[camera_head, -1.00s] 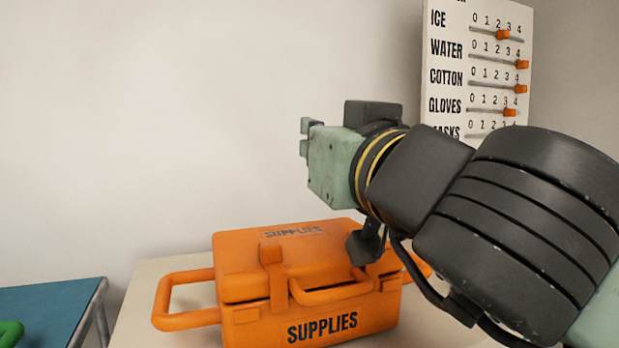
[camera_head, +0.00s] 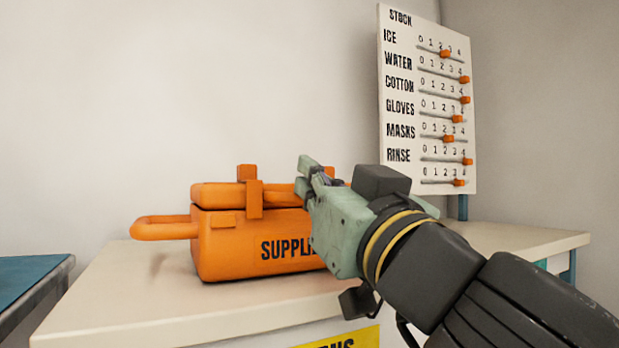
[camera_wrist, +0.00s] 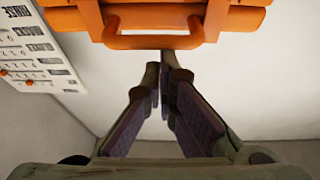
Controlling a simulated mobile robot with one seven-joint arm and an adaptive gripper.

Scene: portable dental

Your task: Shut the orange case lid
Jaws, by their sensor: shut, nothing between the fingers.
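The orange case (camera_head: 235,250), marked SUPPLIES, stands on a cream counter. Its lid (camera_head: 222,196) lies low and nearly level over the body, with a dark seam between them; I cannot tell whether it is fully seated. An orange latch (camera_head: 254,199) crosses the lid's front. My gripper (camera_head: 306,172) is shut and empty at the right part of the case and hides that part. In the wrist view my fingertips (camera_wrist: 160,72) are close together just below the case's handle loop (camera_wrist: 155,42); contact is unclear.
A stock board (camera_head: 430,100) with orange sliders stands at the right behind the counter (camera_head: 130,300). A blue-topped surface (camera_head: 25,280) is at the lower left, across a gap. The counter is clear to the right of the case.

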